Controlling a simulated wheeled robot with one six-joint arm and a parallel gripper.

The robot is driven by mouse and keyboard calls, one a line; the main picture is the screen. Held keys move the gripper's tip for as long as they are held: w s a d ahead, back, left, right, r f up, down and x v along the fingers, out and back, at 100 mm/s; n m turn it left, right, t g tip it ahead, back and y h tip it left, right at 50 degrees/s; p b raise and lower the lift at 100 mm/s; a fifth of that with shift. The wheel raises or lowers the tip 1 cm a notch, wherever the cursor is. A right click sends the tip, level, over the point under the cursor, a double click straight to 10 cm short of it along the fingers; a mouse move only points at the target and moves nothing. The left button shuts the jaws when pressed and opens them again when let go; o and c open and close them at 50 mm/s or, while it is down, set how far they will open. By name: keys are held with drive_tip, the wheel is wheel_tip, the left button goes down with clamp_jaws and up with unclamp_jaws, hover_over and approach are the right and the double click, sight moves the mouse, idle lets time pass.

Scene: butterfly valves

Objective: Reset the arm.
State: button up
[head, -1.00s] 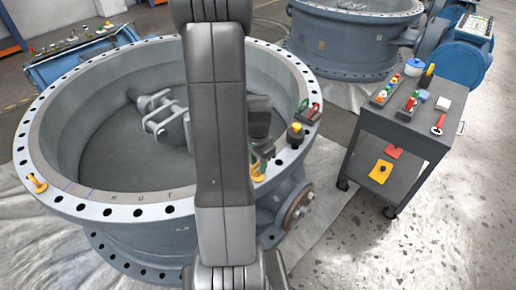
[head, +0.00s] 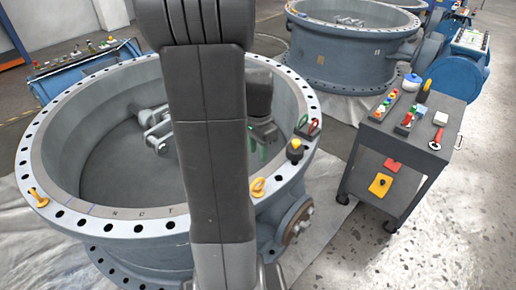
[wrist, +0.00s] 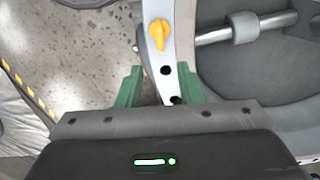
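My gripper (wrist: 160,88) is open and empty in the wrist view. Its two green fingers are apart, with the pale flange rim (wrist: 176,75) showing between and beyond them; I cannot tell how far above the rim they are. A yellow eye bolt (wrist: 159,34) stands on the rim ahead of the fingers. In the head view my arm hides most of the gripper; a bit of green finger (head: 264,152) shows beside it, over the right part of the large grey valve body (head: 120,236).
Another yellow eye bolt (head: 38,197), a yellow-black piece (head: 295,150) and a red-and-green piece (head: 307,126) sit on the rim. A dark cart (head: 412,150) with small tools stands at right. A second valve (head: 350,50) is behind. Floor at lower right is clear.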

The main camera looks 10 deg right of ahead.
sight(258, 179)
drive_tip(key=shift+f, duration=0.15)
wheel_tip(258, 179, down, 14)
drive_tip(key=shift+r+b, duration=0.15)
drive_tip(key=shift+b, duration=0.65)
drive_tip(key=shift+r, duration=0.15)
wheel_tip(258, 179, up, 14)
drive_tip(key=p, duration=0.2)
wheel_tip(258, 179, down, 14)
drive_tip(key=shift+f+b, duration=0.2)
drive_tip(key=shift+b, duration=0.8)
drive_tip(key=shift+r+n, duration=0.15)
drive_tip(key=shift+n, duration=0.75)
drive_tip(key=n+p, duration=0.1)
drive_tip(key=n, duration=0.2)
drive_tip(key=shift+n+p, duration=0.8)
drive_tip(key=shift+n, duration=1.4)
